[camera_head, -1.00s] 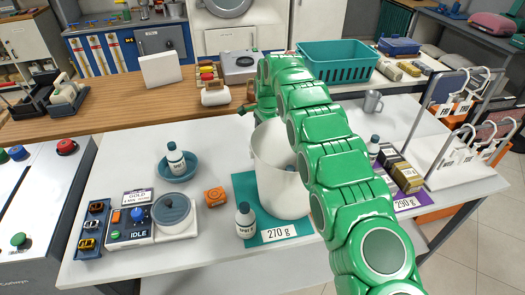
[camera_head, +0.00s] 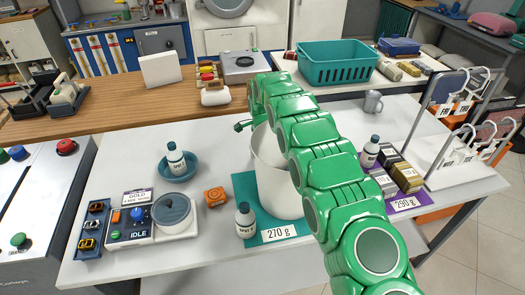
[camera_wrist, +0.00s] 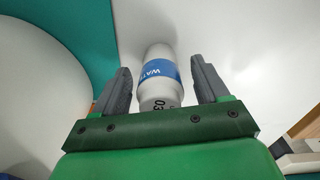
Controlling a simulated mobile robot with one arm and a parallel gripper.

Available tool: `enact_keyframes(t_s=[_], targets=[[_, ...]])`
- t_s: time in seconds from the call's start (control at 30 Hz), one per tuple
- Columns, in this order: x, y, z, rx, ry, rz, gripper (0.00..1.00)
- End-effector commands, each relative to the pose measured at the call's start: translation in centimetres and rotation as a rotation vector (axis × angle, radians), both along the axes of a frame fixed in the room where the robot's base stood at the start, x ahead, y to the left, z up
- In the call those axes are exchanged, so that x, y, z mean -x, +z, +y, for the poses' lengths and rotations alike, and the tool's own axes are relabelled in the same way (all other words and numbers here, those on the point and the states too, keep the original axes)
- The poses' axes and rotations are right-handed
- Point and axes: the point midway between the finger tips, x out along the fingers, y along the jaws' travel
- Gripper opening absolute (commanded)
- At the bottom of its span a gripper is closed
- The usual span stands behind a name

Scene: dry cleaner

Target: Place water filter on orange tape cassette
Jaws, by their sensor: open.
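The water filter (camera_wrist: 158,80) is a white cylinder with a blue band, seen in the wrist view. My gripper (camera_wrist: 160,66) is open, with one dark finger on each side of it. Small gaps show between filter and fingers, and its lower end is hidden by the gripper's base. The orange tape cassette (camera_head: 215,196) lies on the white table in the head view, left of the teal mat. Nothing is on it. The filter cannot be made out in the head view, where my arm covers much of the area around the white bucket.
The white bucket (camera_head: 277,190) stands on the teal mat (camera_head: 245,187) beside a small bottle (camera_head: 245,220). A blue bowl (camera_head: 190,168) holding a bottle is behind the cassette. A control unit (camera_head: 137,232) is to its left. Bare table lies around the cassette.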

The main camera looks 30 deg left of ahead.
Motion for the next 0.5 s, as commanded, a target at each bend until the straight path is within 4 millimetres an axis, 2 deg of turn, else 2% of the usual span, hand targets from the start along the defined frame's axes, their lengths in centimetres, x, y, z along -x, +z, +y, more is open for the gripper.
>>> enact_keyframes(t_s=[0.27,0.5], targets=[[0.01,-0.56,0.0,0.0,0.0,0.0,0.74],[0.0,-0.56,0.01,-0.001,0.0,-0.001,0.39]])
